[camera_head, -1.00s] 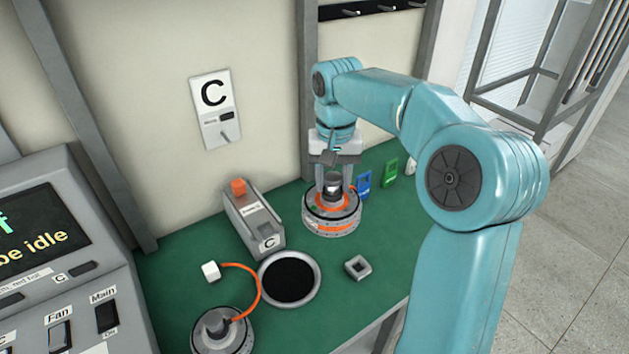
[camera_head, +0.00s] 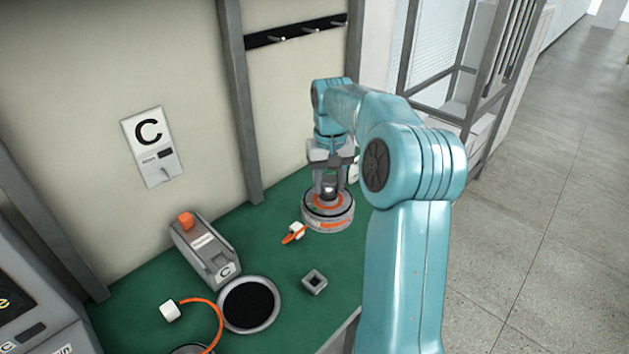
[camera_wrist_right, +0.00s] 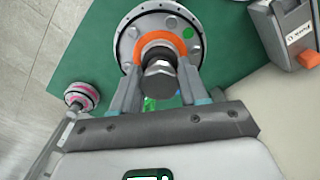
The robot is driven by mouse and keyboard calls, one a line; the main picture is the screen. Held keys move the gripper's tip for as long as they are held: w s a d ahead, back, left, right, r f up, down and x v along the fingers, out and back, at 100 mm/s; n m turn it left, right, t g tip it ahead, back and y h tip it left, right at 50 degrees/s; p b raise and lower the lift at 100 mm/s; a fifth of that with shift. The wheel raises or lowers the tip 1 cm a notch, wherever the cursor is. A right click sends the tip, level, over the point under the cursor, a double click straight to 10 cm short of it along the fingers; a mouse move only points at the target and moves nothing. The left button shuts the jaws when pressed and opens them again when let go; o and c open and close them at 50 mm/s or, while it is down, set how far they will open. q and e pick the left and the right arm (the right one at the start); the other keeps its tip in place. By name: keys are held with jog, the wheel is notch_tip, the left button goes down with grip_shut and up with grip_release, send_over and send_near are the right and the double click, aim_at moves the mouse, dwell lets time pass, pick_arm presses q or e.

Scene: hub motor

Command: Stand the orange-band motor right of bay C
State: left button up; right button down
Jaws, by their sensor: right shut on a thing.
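The orange-band motor (camera_head: 328,211) is a round grey disc with an orange band, upright at the far right of the green bench. My right gripper (camera_head: 329,184) is above it, shut on its central shaft; the right wrist view shows the fingers (camera_wrist_right: 157,88) on both sides of the shaft below the motor's face (camera_wrist_right: 128,42). I cannot tell whether its base touches the bench. Its orange lead ends in a white plug (camera_head: 297,229) at its left. Bay C has a wall sign (camera_head: 150,147), a grey box (camera_head: 204,253) and a dark round pad with a pale ring (camera_head: 276,307). My left gripper is out of view.
A small grey square socket block (camera_head: 314,282) lies between the pad and the motor. Another motor's orange lead (camera_head: 218,315) and white plug (camera_head: 170,311) lie at the front left. A grey console (camera_head: 50,325) stands at the left. A post (camera_head: 240,110) rises behind the bench.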

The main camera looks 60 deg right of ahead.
jog(key=s+d+p, duration=0.6)
jog(key=d+p, duration=0.2)
jog(key=d, duration=0.3)
jog(key=shift+d+r, duration=0.2)
jog(key=shift+d, duration=0.1)
jog(key=shift+s+f, duration=0.1)
jog(key=shift+f, duration=0.05)
notch_tip(320, 180, down, 14)
jog(key=b, duration=0.9)
jog(key=shift+f, duration=0.2)
jog(key=shift+f+b, duration=0.1)
jog(key=shift+b, duration=0.25)
jog(key=shift+f+b, duration=0.4)
jog(key=shift+f, duration=0.3)
jog(key=shift+f, duration=0.45)
